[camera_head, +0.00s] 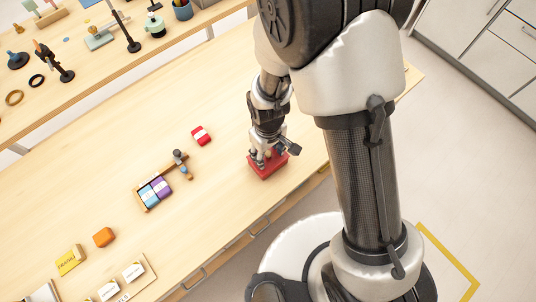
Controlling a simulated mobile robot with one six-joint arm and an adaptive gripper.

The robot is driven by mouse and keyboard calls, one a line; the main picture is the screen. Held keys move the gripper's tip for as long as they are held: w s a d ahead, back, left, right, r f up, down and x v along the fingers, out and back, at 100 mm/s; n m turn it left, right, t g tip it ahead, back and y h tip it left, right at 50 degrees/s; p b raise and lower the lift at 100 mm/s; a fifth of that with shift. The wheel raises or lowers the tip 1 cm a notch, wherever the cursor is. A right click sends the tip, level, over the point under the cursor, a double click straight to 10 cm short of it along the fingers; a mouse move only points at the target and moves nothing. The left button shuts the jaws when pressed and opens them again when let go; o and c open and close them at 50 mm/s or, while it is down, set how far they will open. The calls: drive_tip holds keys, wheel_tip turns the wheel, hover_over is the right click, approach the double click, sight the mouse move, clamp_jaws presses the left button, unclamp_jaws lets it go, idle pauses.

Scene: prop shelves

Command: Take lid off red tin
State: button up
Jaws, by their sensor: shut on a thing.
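The red tin (268,171) stands on the wooden table near its front edge, just left of my base. My gripper (267,158) points down at the top of the tin and is shut on its lid. The fingers and wrist cover most of the lid, so its grip point is hidden. The lid looks to be at the tin's top; I cannot tell if there is a gap between them.
A small red and white block (201,135) lies left of the tin. A wooden holder (140,195) with blue and purple blocks, an orange block (104,237) and a yellow label box (69,261) are farther left. A prop shelf (110,62) runs behind. The table's right end is clear.

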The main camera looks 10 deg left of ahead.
drive_tip(key=shift+s+d+f, duration=0.1)
clamp_jaws()
idle(0.3)
